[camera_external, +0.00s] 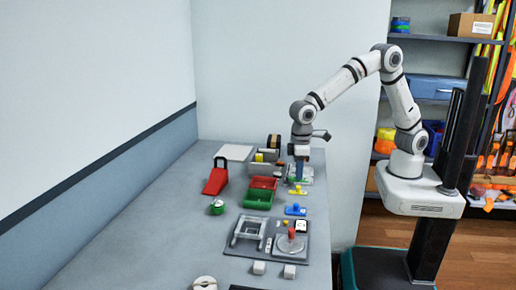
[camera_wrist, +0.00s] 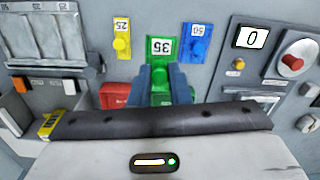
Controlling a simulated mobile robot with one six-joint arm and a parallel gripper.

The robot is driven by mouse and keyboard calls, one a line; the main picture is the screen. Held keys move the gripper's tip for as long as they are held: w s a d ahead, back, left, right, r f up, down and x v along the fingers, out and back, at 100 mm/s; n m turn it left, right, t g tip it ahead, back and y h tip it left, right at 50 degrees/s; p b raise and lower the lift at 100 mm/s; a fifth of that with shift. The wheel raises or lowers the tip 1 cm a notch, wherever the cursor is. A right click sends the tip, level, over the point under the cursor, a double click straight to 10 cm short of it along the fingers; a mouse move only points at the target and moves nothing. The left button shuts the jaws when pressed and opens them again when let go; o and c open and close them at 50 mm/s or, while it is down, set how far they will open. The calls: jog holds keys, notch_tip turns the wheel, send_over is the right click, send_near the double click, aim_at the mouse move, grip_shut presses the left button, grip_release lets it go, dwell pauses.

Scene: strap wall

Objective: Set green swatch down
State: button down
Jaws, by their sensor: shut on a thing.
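The green swatch (camera_wrist: 160,29), marked 35, shows in the wrist view with its knob between the two blue fingers of my gripper (camera_wrist: 160,76). My gripper is shut on it. In the camera_external view my gripper (camera_external: 300,174) points down, low over the far right part of the table, and a bit of green shows at its tip. I cannot tell whether the swatch touches the surface below. A yellow swatch (camera_wrist: 121,46) marked 25 lies to its left in the wrist view, and a blue swatch (camera_wrist: 195,45) marked 50 lies to its right.
A red bin (camera_external: 263,183) and a green bin (camera_external: 259,198) stand left of my gripper. The left table side is clear.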

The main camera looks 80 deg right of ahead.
jog(key=shift+r, duration=0.45)
jog(key=shift+m, duration=0.9)
jog(key=d+f, duration=0.2)
jog(key=d, duration=0.8)
jog(key=w+d+f, duration=0.1)
jog(key=d+f, duration=0.1)
jog(key=d, duration=0.8)
jog(key=d+f, duration=0.2)
jog(key=d, duration=0.8)
jog(key=shift+w+d+f, duration=0.1)
jog(key=shift+w+f, duration=0.2)
jog(key=shift+n, duration=0.5)
jog(key=a+r, duration=0.1)
jog(key=a, duration=0.3)
jog(key=w+a, duration=0.1)
jog(key=a, duration=0.4)
jog(key=w+a+r, duration=0.1)
jog(key=a, duration=0.3)
jog(key=shift+a+r, duration=0.25)
jog(key=shift+r, duration=0.1)
jog(key=shift+n, duration=0.4)
jog(key=s+a+r, duration=0.1)
jog(key=a, duration=0.4)
jog(key=s+a+r, duration=0.1)
jog(key=a, duration=0.5)
jog(key=s+a+r, duration=0.1)
jog(key=a, duration=0.4)
jog(key=shift+s+a+r, duration=0.35)
jog(key=shift+a+r, duration=0.05)
